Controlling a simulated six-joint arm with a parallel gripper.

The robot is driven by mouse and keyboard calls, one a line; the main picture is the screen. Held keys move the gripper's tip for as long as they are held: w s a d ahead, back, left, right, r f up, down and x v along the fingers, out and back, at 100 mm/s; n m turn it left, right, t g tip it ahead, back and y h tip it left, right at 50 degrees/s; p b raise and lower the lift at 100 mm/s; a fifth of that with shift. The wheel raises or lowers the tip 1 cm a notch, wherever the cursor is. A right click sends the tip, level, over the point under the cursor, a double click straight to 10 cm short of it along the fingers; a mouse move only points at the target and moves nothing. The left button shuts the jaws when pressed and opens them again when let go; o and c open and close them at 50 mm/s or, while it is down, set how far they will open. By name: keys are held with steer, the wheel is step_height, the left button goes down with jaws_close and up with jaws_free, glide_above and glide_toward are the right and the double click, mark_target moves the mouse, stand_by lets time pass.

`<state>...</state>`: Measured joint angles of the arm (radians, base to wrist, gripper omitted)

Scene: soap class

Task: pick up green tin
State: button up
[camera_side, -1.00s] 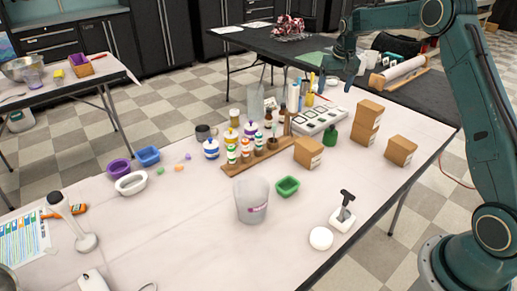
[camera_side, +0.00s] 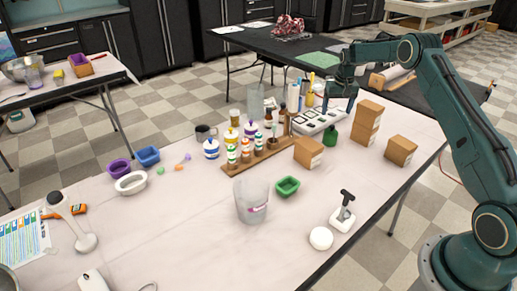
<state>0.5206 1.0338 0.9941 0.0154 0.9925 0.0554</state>
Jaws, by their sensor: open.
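The green tin (camera_side: 287,187) is a small, open, rounded green dish. It sits upright on the pale table, just right of the clear beaker (camera_side: 253,198). My gripper (camera_side: 337,108) is open and empty. It hangs pointing down over the far right part of the table, near the white tray of dark squares and the dark green bottle (camera_side: 331,136). It is well apart from the green tin, farther back and to the right in the picture. Nothing covers the green tin.
A wooden rack (camera_side: 257,157) of small bottles stands behind the tin. Cardboard boxes (camera_side: 308,152) stand at the back and right. A stamp (camera_side: 343,212) and a white round piece (camera_side: 321,238) lie in front right. Purple, blue and white tins (camera_side: 131,184) sit left. The front middle is clear.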

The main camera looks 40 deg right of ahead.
mark_target(332, 129)
steer(key=f, duration=0.6)
steer(key=shift+w+d+f, duration=0.2)
steer(key=shift+w+f, duration=0.15)
steer(key=shift+f, duration=0.15)
steer(key=shift+w+f, duration=0.1)
steer(key=shift+f, duration=2.35)
steer(key=c, duration=1.1)
steer(key=shift+c, duration=0.5)
steer(key=shift+r, duration=0.1)
